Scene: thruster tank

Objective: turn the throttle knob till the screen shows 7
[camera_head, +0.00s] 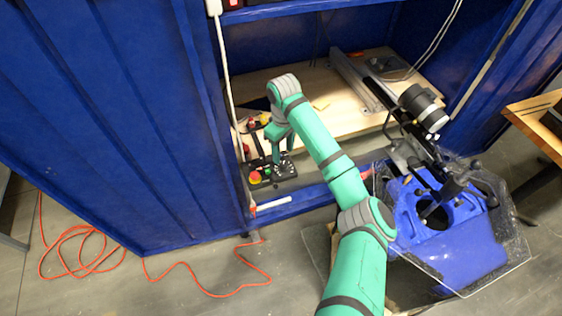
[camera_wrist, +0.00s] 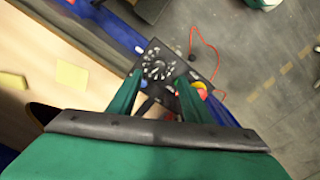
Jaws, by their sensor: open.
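The black control box (camera_head: 284,169) sits low at the front edge of the blue cabinet. Its throttle knob, ringed by a dial of white marks (camera_wrist: 158,68), shows in the wrist view between the two green fingers. The knob itself is small and blurred, so its setting cannot be read. My gripper (camera_wrist: 160,78) is open, with one finger at each side of the dial; it also shows in the head view (camera_head: 279,160), pointing down at the box. I cannot tell whether the fingers touch the knob. No readable screen number shows in either view.
A red button on yellow (camera_head: 255,177) is on the box, close beside one finger. A wooden shelf board (camera_head: 345,110) lies behind. A blue tank (camera_head: 465,240) with clear panels and a black motor (camera_head: 424,107) stands at right. An orange cable (camera_head: 200,283) lies on the floor.

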